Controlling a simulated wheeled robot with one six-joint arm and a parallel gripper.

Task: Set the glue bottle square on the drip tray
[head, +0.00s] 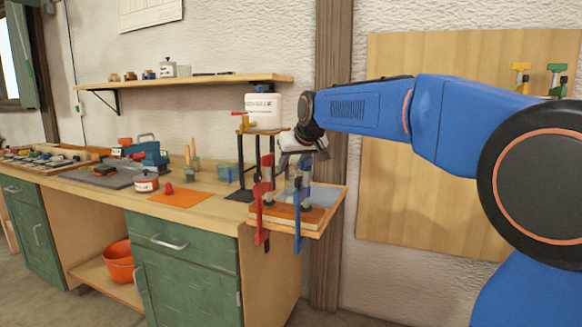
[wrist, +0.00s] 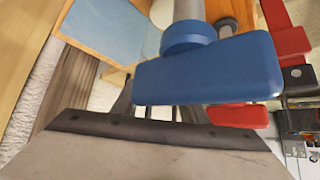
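My gripper (head: 302,152) hangs over the right end of the bench, above two clamps. Its fingers are mostly hidden in the head view, and I cannot tell open from shut. In the wrist view a blue clamp bar (wrist: 208,75) lies across the front of my gripper; contact is unclear. A dark flat piece (head: 240,196), perhaps the drip tray, lies at the foot of the stand holding a white lettered tank (head: 263,108).
A red clamp (head: 260,212) and a blue clamp (head: 298,225) grip a board at the bench's right end, beside a blue-grey sheet (head: 322,196). A shelf (head: 190,81) runs above.

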